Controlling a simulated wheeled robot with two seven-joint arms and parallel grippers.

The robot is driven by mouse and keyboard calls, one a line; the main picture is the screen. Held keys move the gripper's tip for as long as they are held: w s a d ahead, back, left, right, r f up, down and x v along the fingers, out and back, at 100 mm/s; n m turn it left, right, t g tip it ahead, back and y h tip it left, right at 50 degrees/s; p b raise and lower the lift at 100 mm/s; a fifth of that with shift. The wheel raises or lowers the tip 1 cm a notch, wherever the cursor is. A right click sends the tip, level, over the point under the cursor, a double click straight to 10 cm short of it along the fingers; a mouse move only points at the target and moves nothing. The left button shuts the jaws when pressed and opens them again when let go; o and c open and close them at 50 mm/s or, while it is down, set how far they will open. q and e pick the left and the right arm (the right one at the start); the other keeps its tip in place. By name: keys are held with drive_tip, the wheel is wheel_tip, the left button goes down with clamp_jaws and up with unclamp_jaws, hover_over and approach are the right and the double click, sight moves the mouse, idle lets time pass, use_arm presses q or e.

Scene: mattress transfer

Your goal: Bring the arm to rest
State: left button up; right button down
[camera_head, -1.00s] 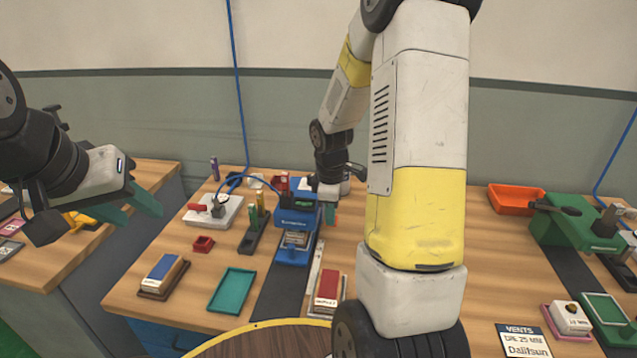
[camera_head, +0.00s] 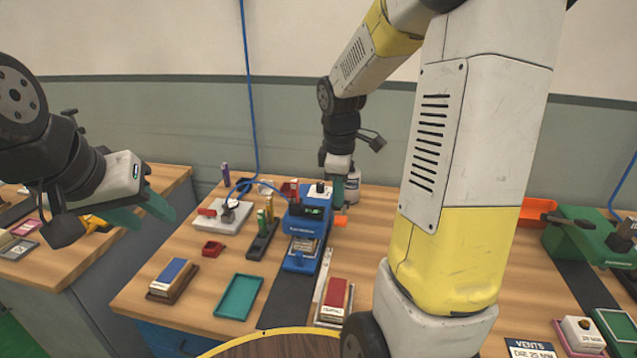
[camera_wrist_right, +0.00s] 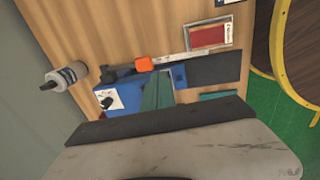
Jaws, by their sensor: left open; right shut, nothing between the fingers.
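My right arm reaches over the table. Its gripper (camera_head: 341,195) points down beside the blue machine (camera_head: 305,222), near an orange knob (camera_head: 340,221). In the right wrist view the teal fingers of the right gripper (camera_wrist_right: 158,90) are together with nothing between them, and they hide part of the blue machine (camera_wrist_right: 112,98). The orange knob (camera_wrist_right: 148,63) is apart from the fingers there. My left gripper (camera_head: 140,208) is open and empty, held at the left above the gap between the two tables.
A grey-white bottle (camera_head: 354,184) stands behind the right gripper. A teal tray (camera_head: 237,297), a red-topped block (camera_head: 335,294) and a blue-topped block (camera_head: 173,274) lie at the front. A green machine (camera_head: 585,238) and an orange tray (camera_head: 536,211) are at the right.

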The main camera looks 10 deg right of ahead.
drive_tip(key=s+a+r+m+t+y, duration=0.1)
drive_tip(key=s+a+r+m+t, duration=0.1)
drive_tip(key=s+r+m, duration=0.4)
drive_tip(key=s+a+r+m+t+y, duration=0.1)
drive_tip(key=s+a+r+m+t, duration=0.2)
drive_tip(key=s+r+m, duration=0.3)
drive_tip(key=s+a, duration=0.1)
drive_tip(key=s, duration=0.3)
drive_tip(key=shift+a+y, duration=0.4)
